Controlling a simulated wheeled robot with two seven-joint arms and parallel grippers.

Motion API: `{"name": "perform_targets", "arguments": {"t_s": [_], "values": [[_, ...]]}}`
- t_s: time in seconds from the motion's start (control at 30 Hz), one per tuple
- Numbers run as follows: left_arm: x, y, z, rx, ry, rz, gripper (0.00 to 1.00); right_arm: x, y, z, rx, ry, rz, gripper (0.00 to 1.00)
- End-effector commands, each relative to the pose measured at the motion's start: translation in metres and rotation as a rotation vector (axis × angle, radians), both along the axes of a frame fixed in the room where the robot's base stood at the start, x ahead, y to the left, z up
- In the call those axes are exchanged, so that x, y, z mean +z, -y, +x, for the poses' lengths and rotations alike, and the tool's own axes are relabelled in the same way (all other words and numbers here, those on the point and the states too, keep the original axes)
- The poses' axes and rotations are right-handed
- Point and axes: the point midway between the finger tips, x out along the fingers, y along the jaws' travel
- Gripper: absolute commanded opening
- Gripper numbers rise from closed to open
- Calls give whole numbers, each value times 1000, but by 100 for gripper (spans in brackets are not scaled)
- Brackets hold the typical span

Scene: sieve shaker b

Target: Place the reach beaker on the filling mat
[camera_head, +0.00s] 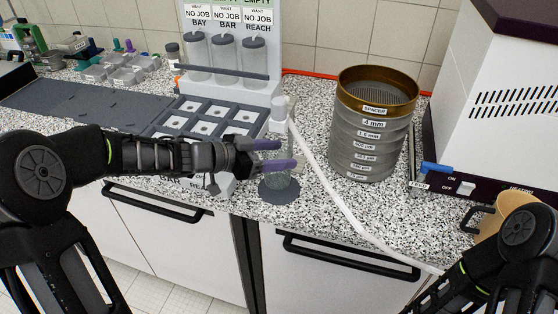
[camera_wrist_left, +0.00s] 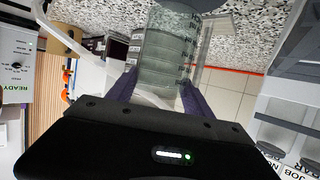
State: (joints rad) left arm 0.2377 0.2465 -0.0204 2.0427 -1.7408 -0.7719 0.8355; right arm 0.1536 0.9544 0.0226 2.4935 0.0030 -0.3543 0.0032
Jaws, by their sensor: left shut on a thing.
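The reach beaker, a clear glass vessel, shows in the left wrist view (camera_wrist_left: 168,48) between the two purple fingers of my left gripper (camera_wrist_left: 158,88). In the head view, the left gripper (camera_head: 286,154) reaches in from the left and is shut on the beaker (camera_head: 281,178), partly covering it. The beaker looks upright. The filling mat (camera_head: 279,197) is a dark round disc on the speckled counter, right under the beaker. I cannot tell whether the beaker's base touches it. My right arm shows at the lower right, but its gripper is not visible.
A tall sieve stack (camera_head: 372,130) stands right of the mat. A grey compartment tray (camera_head: 208,118) and a labelled tube rack (camera_head: 228,60) stand behind to the left. A pale strip (camera_head: 335,190) crosses the counter close to the mat. A tan handled container (camera_head: 500,215) is at right.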

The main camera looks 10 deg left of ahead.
Motion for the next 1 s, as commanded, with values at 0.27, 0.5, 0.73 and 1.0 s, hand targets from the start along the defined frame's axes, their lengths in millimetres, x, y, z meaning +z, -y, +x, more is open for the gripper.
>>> {"name": "perform_targets", "arguments": {"t_s": [0.27, 0.5, 0.73, 1.0], "values": [[0, 0, 1, -1, 0, 0, 0, 0, 0, 0, 0, 0, 0, 36], [-20, 1, 8, 0, -5, -2, 0, -1, 0, 0, 0, -1, 0, 36], [-35, 1, 8, -1, 0, -1, 0, -1, 0, 0, 0, 0, 0, 36], [-38, 1, 8, -1, 0, 0, 0, -1, 0, 0, 0, 0, 0, 36]]}}
